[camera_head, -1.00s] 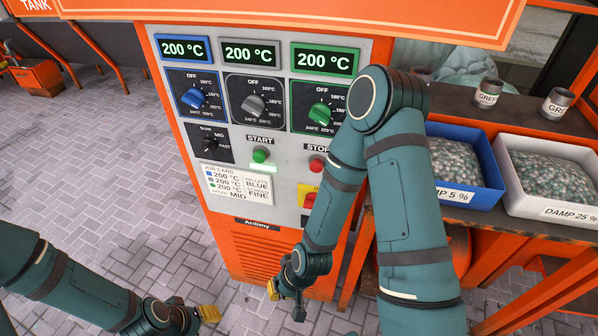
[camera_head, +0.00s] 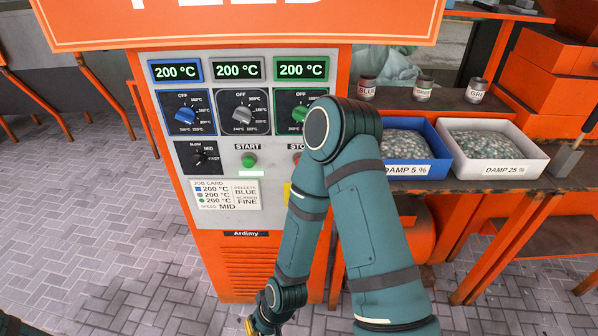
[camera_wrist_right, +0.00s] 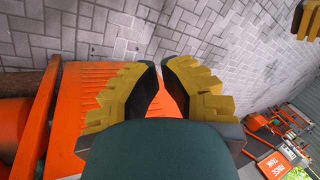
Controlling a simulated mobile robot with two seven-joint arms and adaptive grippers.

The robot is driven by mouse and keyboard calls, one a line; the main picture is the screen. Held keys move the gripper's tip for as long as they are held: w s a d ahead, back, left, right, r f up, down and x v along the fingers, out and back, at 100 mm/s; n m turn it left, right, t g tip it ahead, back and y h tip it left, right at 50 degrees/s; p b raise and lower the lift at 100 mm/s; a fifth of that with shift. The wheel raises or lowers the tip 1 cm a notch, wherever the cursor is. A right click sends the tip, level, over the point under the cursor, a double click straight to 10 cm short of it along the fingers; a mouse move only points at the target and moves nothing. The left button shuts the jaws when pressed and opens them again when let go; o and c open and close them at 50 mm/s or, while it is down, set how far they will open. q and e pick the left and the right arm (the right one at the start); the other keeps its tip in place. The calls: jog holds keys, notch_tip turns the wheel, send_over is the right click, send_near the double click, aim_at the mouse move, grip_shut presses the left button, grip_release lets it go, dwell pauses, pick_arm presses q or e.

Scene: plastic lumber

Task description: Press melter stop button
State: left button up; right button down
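The melter's grey control panel (camera_head: 220,165) faces me on an orange housing. The red stop button (camera_head: 297,159), under a partly covered STOP label, sits at the panel's right side, partly hidden by my right arm. The green start button (camera_head: 249,160) is left of it. My right gripper (camera_head: 262,326) hangs low in front of the housing, well below the buttons and only partly in frame. In the right wrist view its yellow-and-black fingers (camera_wrist_right: 160,85) are together with nothing between them. Yellow fingers of my left gripper (camera_wrist_right: 306,20) show at that view's top right corner, cut off.
Three displays read 200 °C above blue, grey and green knobs (camera_head: 297,112). Right of the panel, a bench holds a blue bin (camera_head: 425,170), a white bin (camera_head: 540,165) and small cups (camera_head: 424,88). Open paved floor (camera_head: 90,220) lies left of the housing.

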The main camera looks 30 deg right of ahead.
jog(key=shift+w, duration=0.1)
dwell(0.3)
jog(key=w+d+r+m+t+y+p, duration=0.1)
jog(key=w+d+r+m+t+p, duration=0.1)
jog(key=w+d+r+m+t, duration=0.3)
jog(key=w+r+m+t+p, duration=0.1)
jog(key=w+r+m+t, duration=0.1)
jog(key=w+r+m, duration=0.3)
jog(key=w+d+r+m+t+h+p, duration=0.2)
jog(key=d+r+m+t, duration=0.6)
jog(key=d+r+m, duration=0.5)
jog(key=shift+w+r+h+p, duration=0.25)
jog(key=shift+r+h+p, duration=0.15)
jog(key=shift+h, duration=0.3)
jog(key=w+d, duration=0.4)
jog(key=w, duration=0.3)
jog(key=shift+w+d, duration=0.2)
jog(key=shift+w, duration=0.05)
